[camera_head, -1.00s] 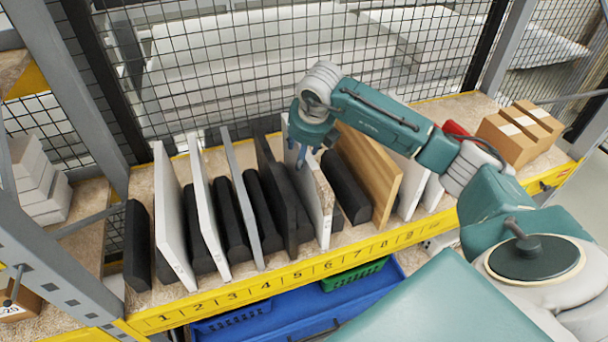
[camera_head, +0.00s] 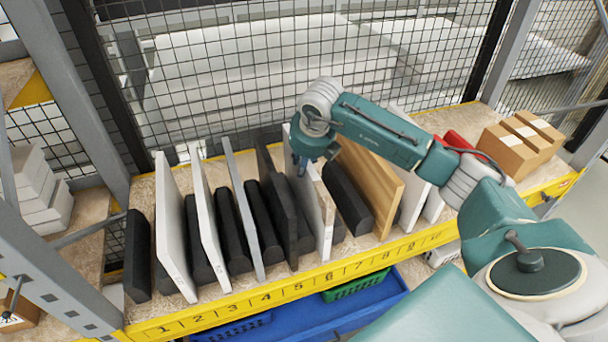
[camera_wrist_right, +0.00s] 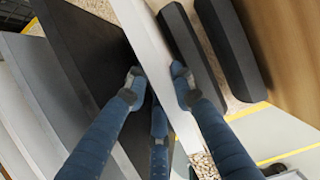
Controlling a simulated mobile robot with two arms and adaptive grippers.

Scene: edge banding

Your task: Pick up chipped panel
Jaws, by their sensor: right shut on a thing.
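The chipped panel is a thin white panel (camera_head: 324,230) standing upright near marks 5 and 6 of the shelf. A brownish patch shows on its upper front edge. My right gripper (camera_head: 300,166) reaches down over its top from the right. In the right wrist view the white panel (camera_wrist_right: 145,38) runs between the blue fingers of my right gripper (camera_wrist_right: 157,86), with fingertips on both sides, so the gripper is shut on it. The panel still stands among the dark blocks. My left gripper is not in view.
Black panels (camera_head: 275,195) and dark blocks stand close on the left. A dark block (camera_head: 346,198) and a wooden panel (camera_head: 385,197) stand on the right. A wire mesh fence (camera_head: 250,60) rises behind. Cardboard boxes (camera_head: 507,148) sit at the far right.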

